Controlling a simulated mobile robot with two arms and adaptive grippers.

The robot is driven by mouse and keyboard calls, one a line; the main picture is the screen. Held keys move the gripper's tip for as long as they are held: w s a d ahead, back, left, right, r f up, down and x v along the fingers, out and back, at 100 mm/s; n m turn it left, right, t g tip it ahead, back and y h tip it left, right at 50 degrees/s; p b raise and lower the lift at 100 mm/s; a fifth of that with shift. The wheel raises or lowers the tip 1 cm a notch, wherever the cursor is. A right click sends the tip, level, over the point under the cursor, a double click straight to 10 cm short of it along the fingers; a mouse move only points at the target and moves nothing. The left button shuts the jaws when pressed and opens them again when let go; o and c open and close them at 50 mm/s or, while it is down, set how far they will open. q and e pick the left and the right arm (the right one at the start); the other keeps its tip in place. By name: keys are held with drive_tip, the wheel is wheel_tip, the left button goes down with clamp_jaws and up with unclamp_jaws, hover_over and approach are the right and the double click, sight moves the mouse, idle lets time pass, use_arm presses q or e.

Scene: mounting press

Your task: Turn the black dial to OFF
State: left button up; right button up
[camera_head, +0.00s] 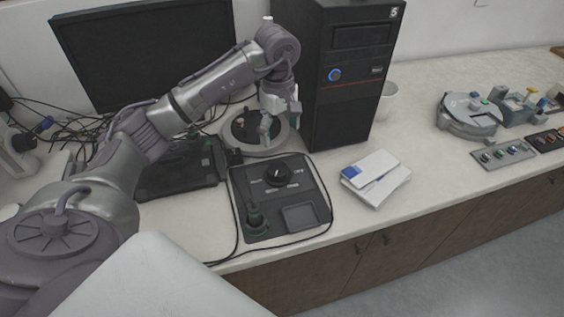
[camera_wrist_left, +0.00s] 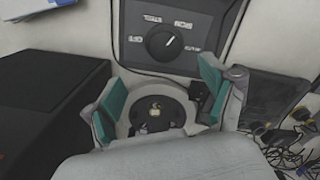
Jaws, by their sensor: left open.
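The black dial (camera_head: 277,174) sits on a dark control panel (camera_head: 303,191) on the counter. In the left wrist view the dial (camera_wrist_left: 163,45) shows at the top, with white labels around it and a white pointer mark toward the upper right. The labels are too blurred to read surely. My left gripper (camera_head: 272,132) is above and behind the panel, over a round grey device (camera_head: 240,137), apart from the dial. In the left wrist view its teal-padded fingers (camera_wrist_left: 160,93) are spread with nothing between them. My right gripper is not in view.
A black computer tower (camera_head: 345,70) stands right behind the panel, close to my left gripper. A monitor (camera_head: 145,50), cables and a dark keyboard-like device (camera_head: 185,170) are at left. White-and-blue boxes (camera_head: 376,178) lie right of the panel. The counter's front edge is near.

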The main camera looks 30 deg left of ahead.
sight(278, 168)
use_arm(q)
drive_tip(key=f+p, duration=0.1)
drive_tip(key=f, duration=0.3)
drive_tip(key=f+p, duration=0.1)
drive_tip(key=f, duration=0.7)
drive_tip(key=shift+s+a+p, duration=0.15)
drive_tip(key=shift+a+p, duration=0.15)
drive_tip(key=shift+p, duration=0.1)
drive_tip(key=shift+f, duration=0.75)
drive_tip(key=c, duration=1.2)
